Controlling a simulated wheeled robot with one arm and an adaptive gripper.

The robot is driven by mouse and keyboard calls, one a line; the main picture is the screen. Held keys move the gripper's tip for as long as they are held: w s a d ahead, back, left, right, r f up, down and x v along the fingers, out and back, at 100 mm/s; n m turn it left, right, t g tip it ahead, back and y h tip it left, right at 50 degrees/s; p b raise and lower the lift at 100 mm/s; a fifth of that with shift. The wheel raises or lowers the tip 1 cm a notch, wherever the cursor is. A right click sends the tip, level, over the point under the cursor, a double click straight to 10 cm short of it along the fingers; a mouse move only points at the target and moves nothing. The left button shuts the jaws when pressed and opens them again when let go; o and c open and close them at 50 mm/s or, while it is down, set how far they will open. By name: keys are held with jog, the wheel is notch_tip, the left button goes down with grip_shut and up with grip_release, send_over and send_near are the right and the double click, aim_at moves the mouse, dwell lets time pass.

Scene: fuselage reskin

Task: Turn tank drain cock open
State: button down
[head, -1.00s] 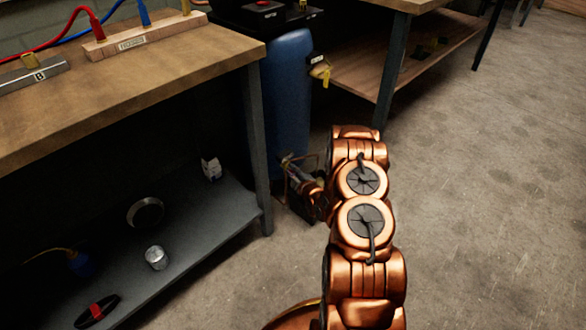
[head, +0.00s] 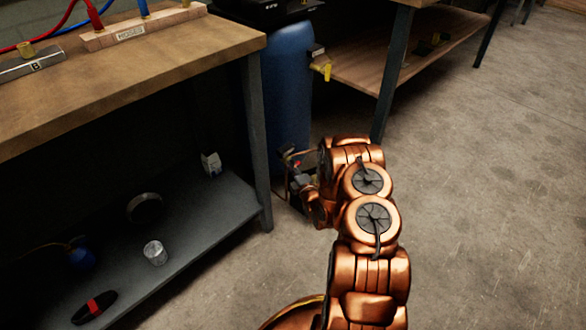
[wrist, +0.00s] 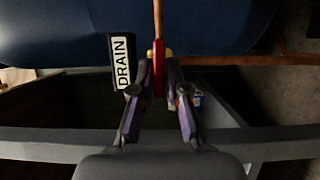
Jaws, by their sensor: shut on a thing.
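The blue tank (head: 287,95) stands between the two benches in the head view, and its curved side fills the top of the wrist view (wrist: 60,30). My gripper (wrist: 158,90) is shut on the red lever, one finger on each side. In the head view my gripper (head: 294,170) is low at the tank's foot, small and partly hidden by my arm.
A wooden bench (head: 190,48) with a lower grey shelf (head: 215,205) stands at left, its leg (head: 257,140) close to my gripper. A yellow-handled valve (head: 322,70) sticks out higher on the tank. A second bench (head: 360,75) is behind. Open floor (head: 480,200) lies at right.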

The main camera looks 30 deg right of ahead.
jog(key=shift+w+a+r, duration=0.1)
jog(key=c, duration=1.2)
grip_release()
jog(key=shift+c, duration=0.2)
jog(key=s+a, duration=0.1)
jog(key=s, duration=1.1)
jog(key=shift+a, duration=0.4)
jog(key=shift+w, duration=0.1)
